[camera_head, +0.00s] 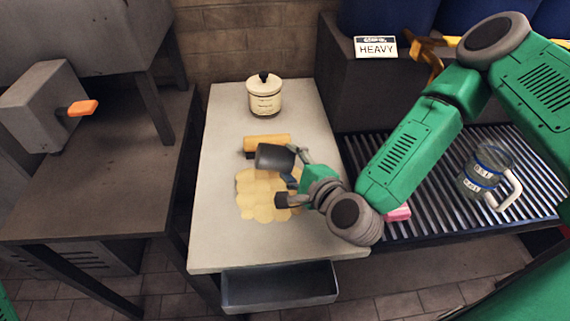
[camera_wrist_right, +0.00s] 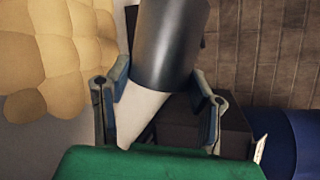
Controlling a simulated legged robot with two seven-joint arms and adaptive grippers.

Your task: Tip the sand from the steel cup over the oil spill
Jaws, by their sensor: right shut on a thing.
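The dark grey steel cup (camera_head: 274,157) is held above the pale table, tipped over on its side. My right gripper (camera_head: 291,180) is shut on it. In the right wrist view the cup (camera_wrist_right: 168,45) sits between the two fingers of the gripper (camera_wrist_right: 160,105). A tan patch of rounded clumps, which looks like sand (camera_head: 258,201), lies on the table below and in front of the cup; it also shows in the right wrist view (camera_wrist_right: 45,60). No dark oil shows around the patch. The cup's inside is hidden. My left gripper is out of view.
A lidded cream jar (camera_head: 264,101) stands at the back of the table (camera_head: 222,150). A tan block (camera_head: 263,142) lies behind the cup. A glass mug (camera_head: 485,172) stands on the slatted surface at right, with a pink object (camera_head: 398,213) near its left edge. A grey tray (camera_head: 280,288) hangs at the front.

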